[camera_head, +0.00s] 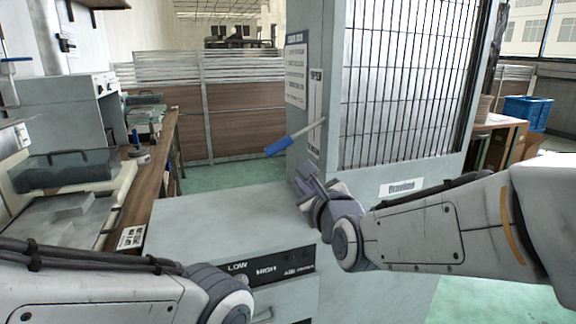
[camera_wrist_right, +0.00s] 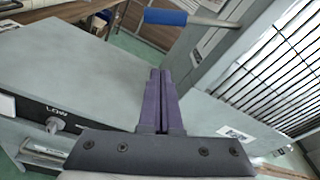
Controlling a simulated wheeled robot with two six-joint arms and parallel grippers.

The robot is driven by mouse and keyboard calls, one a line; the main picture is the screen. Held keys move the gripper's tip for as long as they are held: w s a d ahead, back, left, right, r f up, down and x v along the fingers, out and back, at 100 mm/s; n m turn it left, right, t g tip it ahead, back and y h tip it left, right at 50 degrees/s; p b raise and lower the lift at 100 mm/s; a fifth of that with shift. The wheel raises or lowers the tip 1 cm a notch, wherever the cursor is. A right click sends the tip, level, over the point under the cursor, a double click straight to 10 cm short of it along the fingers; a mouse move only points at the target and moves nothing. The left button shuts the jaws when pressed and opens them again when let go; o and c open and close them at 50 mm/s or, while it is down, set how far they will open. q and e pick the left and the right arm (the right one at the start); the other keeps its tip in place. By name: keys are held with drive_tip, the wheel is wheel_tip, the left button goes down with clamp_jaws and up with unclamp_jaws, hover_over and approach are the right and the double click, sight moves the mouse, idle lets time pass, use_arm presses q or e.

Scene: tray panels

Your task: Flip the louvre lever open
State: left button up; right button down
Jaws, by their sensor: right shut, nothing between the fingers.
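The louvre lever (camera_head: 280,146) has a blue grip and a thin pale rod, and sticks out leftward and down from the side of the louvre cabinet. It also shows at the top of the right wrist view (camera_wrist_right: 166,17). The louvre panel (camera_head: 405,85) is a tall grid of dark slats in a grey frame. My right gripper (camera_head: 306,185) is shut and empty, below and slightly right of the blue grip, apart from it. In the right wrist view its purple fingers (camera_wrist_right: 161,75) lie together, pointing toward the lever. Only part of my left arm shows; its gripper is out of view.
A grey cabinet top (camera_head: 215,215) with a control strip marked LOW and HIGH (camera_head: 270,267) lies below the lever. A workbench with machines (camera_head: 65,185) stands at left. A blue crate (camera_head: 526,112) sits at far right. Open green floor (camera_head: 235,174) shows behind.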

sight(295, 137)
drive_tip(key=w+a+r+p, duration=0.2)
drive_tip(key=w+a, duration=0.1)
drive_tip(key=w, duration=0.5)
drive_tip(key=shift+a, duration=0.4)
drive_tip(key=shift+r, duration=0.15)
